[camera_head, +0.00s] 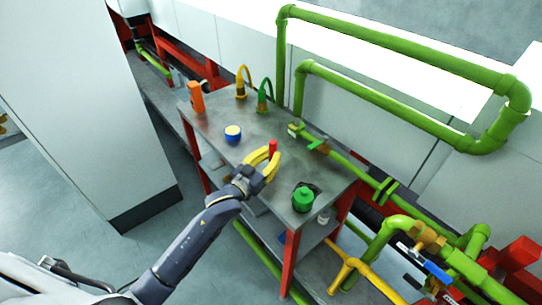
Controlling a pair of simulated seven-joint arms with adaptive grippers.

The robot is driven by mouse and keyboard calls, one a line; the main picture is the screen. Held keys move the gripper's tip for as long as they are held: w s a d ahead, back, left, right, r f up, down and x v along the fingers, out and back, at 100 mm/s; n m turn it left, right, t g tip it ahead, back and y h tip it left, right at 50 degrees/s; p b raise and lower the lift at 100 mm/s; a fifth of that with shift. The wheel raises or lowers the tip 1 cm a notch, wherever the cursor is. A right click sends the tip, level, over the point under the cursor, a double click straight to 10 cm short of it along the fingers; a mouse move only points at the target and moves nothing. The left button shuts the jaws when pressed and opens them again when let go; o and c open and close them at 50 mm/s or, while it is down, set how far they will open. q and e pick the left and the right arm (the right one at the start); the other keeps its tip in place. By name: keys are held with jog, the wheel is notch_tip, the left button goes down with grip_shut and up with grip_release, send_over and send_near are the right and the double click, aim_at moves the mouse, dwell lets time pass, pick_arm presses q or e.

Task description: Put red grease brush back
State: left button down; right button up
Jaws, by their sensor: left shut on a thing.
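My left gripper (266,164) has yellow fingers and is over the middle of the grey metal table. It is shut on the red grease brush (273,147), whose red upper part stands up between the fingertips. The lower end of the brush is hidden by the fingers, so I cannot tell if it touches the tabletop. My right gripper is out of view.
On the table (204,129) stand an orange bottle (196,97), yellow (242,82) and green (264,95) looped items, a blue and yellow container (233,133) and a green jar (303,199). Green pipes (400,45) run behind and right. The tabletop between them is mostly clear.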

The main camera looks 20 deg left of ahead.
pick_arm(q)
jog(key=shift+f, duration=0.15)
jog(key=c, duration=1.3)
grip_release()
jog(key=v, duration=1.2)
jog(key=shift+d, duration=0.1)
